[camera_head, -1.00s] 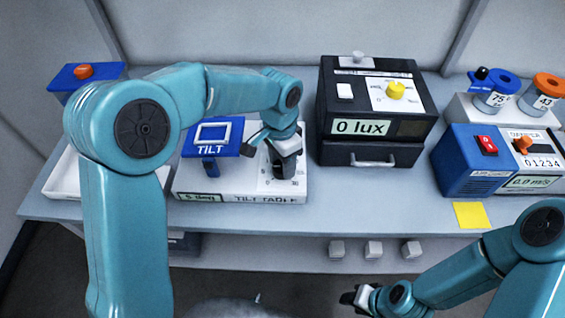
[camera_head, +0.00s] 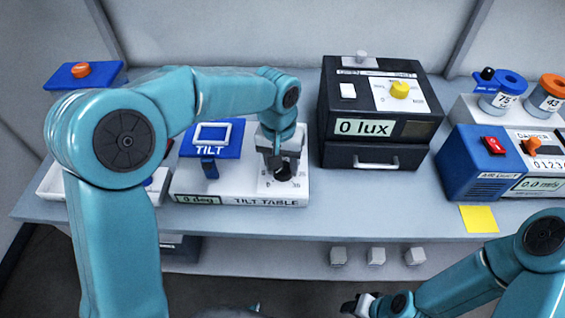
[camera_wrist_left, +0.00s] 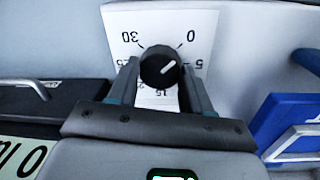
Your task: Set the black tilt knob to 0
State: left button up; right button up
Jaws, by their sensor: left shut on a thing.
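The black tilt knob (camera_wrist_left: 160,67) sits on a white dial plate (camera_wrist_left: 115,22) marked from 0 to 30. Its white pointer line slants up-right in the left wrist view, toward the 0 end. My left gripper (camera_wrist_left: 160,75) has one finger on each side of the knob and is shut on it. In the head view my left gripper (camera_head: 281,168) points down over the dial and largely hides the knob. The tilt table (camera_head: 230,188) has a green display (camera_head: 197,199) that appears to read 0 deg. My right gripper (camera_head: 356,304) is low at the bottom edge, its jaws unclear.
The blue TILT platform (camera_head: 228,138) stands left of the dial. A black lux box (camera_head: 375,156) stands close on the right. Further right are a blue blower unit (camera_head: 468,160) and a yellow note (camera_head: 478,218). The bench front (camera_head: 380,215) is clear.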

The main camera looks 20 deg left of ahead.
dwell(0.4)
pick_arm(q)
jog(key=o, duration=1)
jog(key=shift+o, duration=0.2)
jog(key=shift+r, duration=0.1)
notch_tip(320, 180, up, 16)
jog(key=a+p, duration=0.1)
jog(key=shift+r, duration=0.1)
